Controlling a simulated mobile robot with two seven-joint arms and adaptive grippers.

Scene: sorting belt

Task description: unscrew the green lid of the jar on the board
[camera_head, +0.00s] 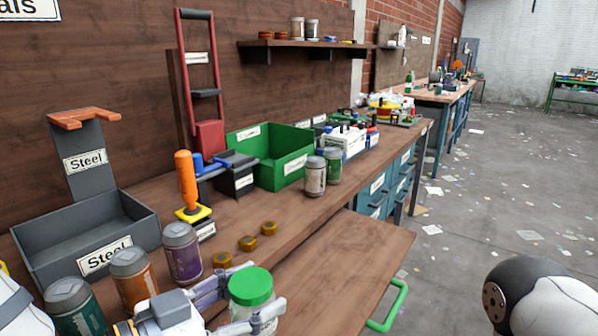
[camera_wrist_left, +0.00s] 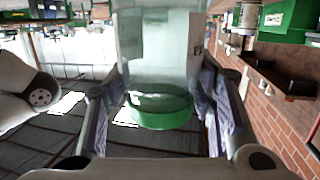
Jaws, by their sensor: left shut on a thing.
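The jar has a green lid (camera_head: 251,286) and a clear glass body (camera_head: 264,323). It stands upright at the bottom middle of the head view, its lower part cut off by the picture edge. My left gripper (camera_head: 247,302) comes in from the left and is shut on the jar, one finger on each side just around and below the lid. In the left wrist view the green lid (camera_wrist_left: 160,112) and the pale see-through body show between the two fingers of my left gripper (camera_wrist_left: 160,88). The exact contact is hard to tell. My right gripper is not in view.
The wooden board (camera_head: 350,262) with a green handle (camera_head: 390,306) juts from the bench. Purple (camera_head: 183,258), orange (camera_head: 134,282) and dark green (camera_head: 75,306) jars stand left of my gripper. Brass nuts (camera_head: 247,243) and an orange-handled tool (camera_head: 187,182) are behind. A grey Steel bin (camera_head: 85,262) stands left.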

